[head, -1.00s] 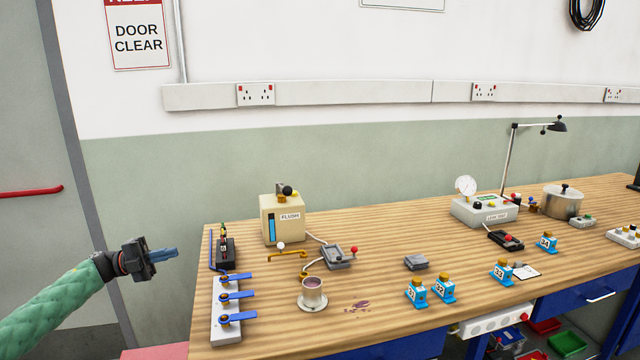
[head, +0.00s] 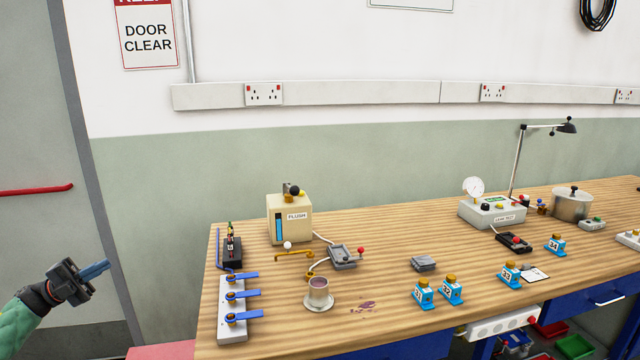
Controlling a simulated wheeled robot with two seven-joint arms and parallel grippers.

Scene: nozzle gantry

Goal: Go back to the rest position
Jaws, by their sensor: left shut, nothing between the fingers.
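My left gripper (head: 97,270) is at the lower left of the head view, left of the bench and clear of it. Its blue fingers are together with nothing between them. The green-sleeved arm behind it mostly runs out of the picture at the lower left. My right gripper does not show.
The wooden bench (head: 270,335) has its left edge right of my gripper. On it are a valve block (head: 232,310) with blue levers, a FLUSH box (head: 290,218), a metal cup (head: 318,294) and several blue numbered blocks. A grey door (head: 35,130) stands at the left.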

